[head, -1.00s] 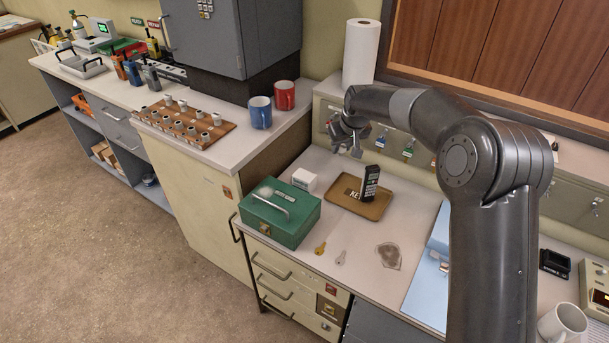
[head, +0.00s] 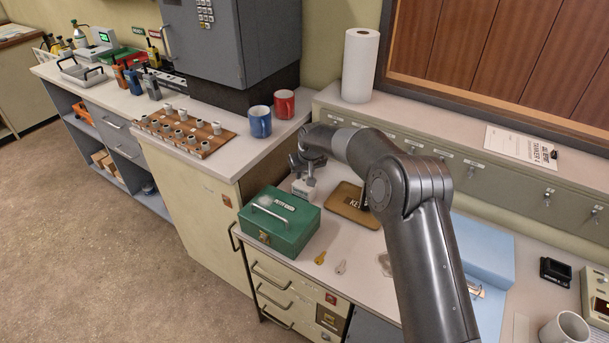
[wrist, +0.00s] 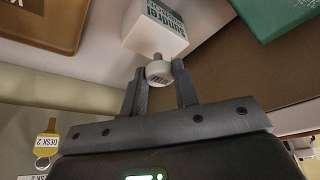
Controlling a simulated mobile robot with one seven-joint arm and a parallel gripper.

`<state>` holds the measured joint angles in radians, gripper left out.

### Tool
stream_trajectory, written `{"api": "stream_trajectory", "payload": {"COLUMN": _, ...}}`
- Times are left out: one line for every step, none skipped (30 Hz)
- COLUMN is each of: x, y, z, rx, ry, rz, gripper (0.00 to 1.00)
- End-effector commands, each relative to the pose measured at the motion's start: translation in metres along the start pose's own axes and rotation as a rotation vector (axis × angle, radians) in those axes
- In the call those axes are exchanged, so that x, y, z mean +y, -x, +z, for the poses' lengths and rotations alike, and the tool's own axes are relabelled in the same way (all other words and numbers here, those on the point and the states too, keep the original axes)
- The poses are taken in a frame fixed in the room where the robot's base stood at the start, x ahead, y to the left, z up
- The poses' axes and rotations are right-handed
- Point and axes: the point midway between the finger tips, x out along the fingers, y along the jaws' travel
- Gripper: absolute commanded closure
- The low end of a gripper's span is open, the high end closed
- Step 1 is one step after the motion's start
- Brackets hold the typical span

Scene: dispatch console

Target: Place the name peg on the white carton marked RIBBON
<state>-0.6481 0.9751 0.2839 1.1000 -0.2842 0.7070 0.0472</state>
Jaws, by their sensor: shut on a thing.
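The white carton (head: 303,191) stands on the desk behind the green cash box. My gripper (head: 308,178) is just above the carton. In the wrist view my gripper (wrist: 160,88) is shut on the name peg (wrist: 158,73), a pale round peg with small dark print and a narrower knob. The peg overlaps the carton's near edge in that view; I cannot tell whether they touch. In the head view the peg is too small to make out.
The green cash box (head: 280,222) stands close in front of the carton. A brown key tray (head: 350,207) lies to the right, partly behind my arm. A wooden peg rack (head: 185,133) and two mugs (head: 260,122) stand on the left counter. Two keys (head: 330,262) lie on the desk.

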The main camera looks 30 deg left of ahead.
Motion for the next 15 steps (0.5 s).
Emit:
{"api": "stream_trajectory", "payload": {"x": 0.0001, "y": -0.0069, "z": 0.0033, "rx": -0.002, "ry": 0.000, "rz": 0.000, "gripper": 0.94}}
{"api": "stream_trajectory", "payload": {"x": 0.0001, "y": -0.0090, "z": 0.0040, "rx": -0.001, "ry": 0.000, "rz": 0.000, "gripper": 0.94}}
{"api": "stream_trajectory", "payload": {"x": 0.0002, "y": -0.0105, "z": 0.0043, "rx": 0.001, "ry": 0.000, "rz": 0.000, "gripper": 0.94}}
{"api": "stream_trajectory", "payload": {"x": 0.0002, "y": -0.0107, "z": 0.0043, "rx": 0.001, "ry": 0.000, "rz": 0.000, "gripper": 0.94}}
{"api": "stream_trajectory", "payload": {"x": 0.0002, "y": -0.0105, "z": 0.0042, "rx": 0.002, "ry": 0.000, "rz": 0.000, "gripper": 0.94}}
{"api": "stream_trajectory", "payload": {"x": 0.0002, "y": -0.0103, "z": 0.0041, "rx": 0.002, "ry": 0.000, "rz": 0.000, "gripper": 0.94}}
{"api": "stream_trajectory", "payload": {"x": 0.0002, "y": -0.0103, "z": 0.0042, "rx": 0.001, "ry": 0.000, "rz": 0.000, "gripper": 0.94}}
{"api": "stream_trajectory", "payload": {"x": 0.0002, "y": -0.0103, "z": 0.0042, "rx": 0.001, "ry": 0.000, "rz": 0.000, "gripper": 0.94}}
{"api": "stream_trajectory", "payload": {"x": 0.0002, "y": -0.0104, "z": 0.0043, "rx": 0.001, "ry": 0.000, "rz": 0.000, "gripper": 0.94}}
{"api": "stream_trajectory", "payload": {"x": 0.0002, "y": -0.0107, "z": 0.0045, "rx": 0.001, "ry": -0.001, "rz": 0.000, "gripper": 0.94}}
{"api": "stream_trajectory", "payload": {"x": 0.0002, "y": -0.0113, "z": 0.0048, "rx": 0.001, "ry": -0.001, "rz": 0.000, "gripper": 0.94}}
{"api": "stream_trajectory", "payload": {"x": 0.0002, "y": -0.0125, "z": 0.0053, "rx": 0.000, "ry": -0.001, "rz": 0.000, "gripper": 0.94}}
{"api": "stream_trajectory", "payload": {"x": 0.0001, "y": -0.0134, "z": 0.0057, "rx": 0.000, "ry": -0.001, "rz": 0.000, "gripper": 0.94}}
{"api": "stream_trajectory", "payload": {"x": 0.0001, "y": -0.0137, "z": 0.0058, "rx": 0.000, "ry": 0.000, "rz": 0.000, "gripper": 0.72}}
{"api": "stream_trajectory", "payload": {"x": 0.0002, "y": -0.0134, "z": 0.0057, "rx": 0.001, "ry": -0.001, "rz": 0.000, "gripper": 0.69}}
